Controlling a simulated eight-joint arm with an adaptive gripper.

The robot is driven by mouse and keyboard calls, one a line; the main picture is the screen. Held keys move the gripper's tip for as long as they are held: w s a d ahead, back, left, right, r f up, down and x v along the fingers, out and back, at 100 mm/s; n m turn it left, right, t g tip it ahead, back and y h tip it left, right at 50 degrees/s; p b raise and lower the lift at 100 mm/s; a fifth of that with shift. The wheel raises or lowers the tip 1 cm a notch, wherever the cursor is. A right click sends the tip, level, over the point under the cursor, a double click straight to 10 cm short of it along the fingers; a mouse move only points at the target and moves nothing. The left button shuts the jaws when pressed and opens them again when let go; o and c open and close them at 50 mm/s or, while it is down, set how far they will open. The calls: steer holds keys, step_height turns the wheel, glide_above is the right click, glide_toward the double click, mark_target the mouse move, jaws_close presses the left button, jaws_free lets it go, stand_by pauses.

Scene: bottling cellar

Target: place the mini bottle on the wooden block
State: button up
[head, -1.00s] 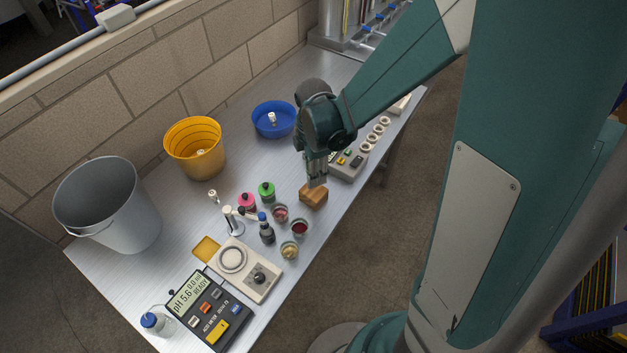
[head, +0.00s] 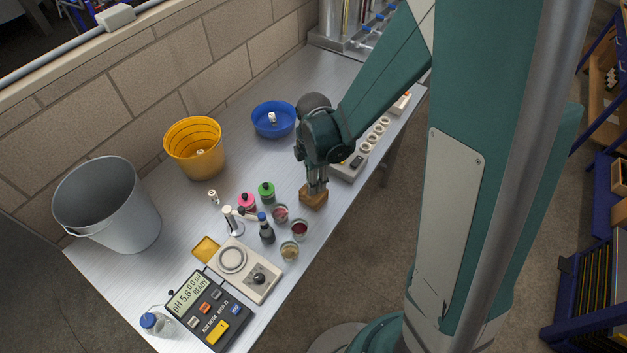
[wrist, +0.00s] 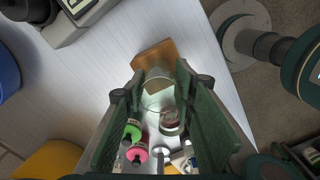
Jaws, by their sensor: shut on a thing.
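The wooden block (head: 312,198) lies on the bench near its front edge. It also shows in the wrist view (wrist: 150,56) as a tan shape just beyond the fingers. My gripper (head: 317,187) points down over the block. In the wrist view my gripper (wrist: 158,98) is shut on a clear, see-through thing, which looks like the mini bottle (wrist: 157,88). The bottle overlaps the block's near edge in that view. Whether it touches the block I cannot tell. In the head view the fingers mostly hide the bottle.
Small jars with red contents (head: 299,228), a dark blue-capped bottle (head: 266,231) and pink and green-topped pots (head: 266,190) stand left of the block. A grey device (head: 348,168) sits behind right. A blue bowl (head: 272,122) and yellow bucket (head: 193,150) stand farther back.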

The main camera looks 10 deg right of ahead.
steer(key=shift+f, duration=0.15)
steer(key=o, duration=1)
steer(key=shift+c, duration=0.2)
steer(key=shift+r+p, duration=0.45)
steer(key=shift+r, duration=5.7)
